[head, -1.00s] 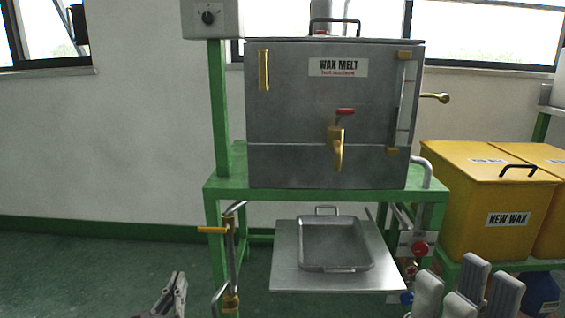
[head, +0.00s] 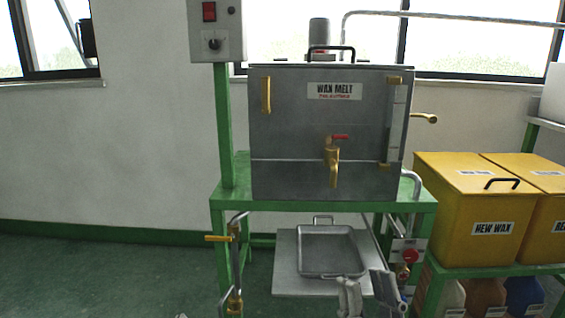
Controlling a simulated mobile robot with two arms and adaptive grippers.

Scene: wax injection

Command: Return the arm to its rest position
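My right gripper (head: 367,288) is at the bottom of the head view, right of centre. Its two grey fingers point up with a gap between them, and I see nothing held. It overlaps the front right part of the metal shelf (head: 289,272) below the wax melter; I cannot tell how far in front it is. My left gripper is almost wholly out of view, with at most a sliver at the bottom edge, so its state is hidden.
The grey wax melt tank (head: 290,120) with a brass tap (head: 332,160) stands on a green frame (head: 240,196). A metal tray (head: 318,252) lies on the shelf. Yellow wax bins (head: 468,200) stand at right. The floor at left (head: 90,275) is clear.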

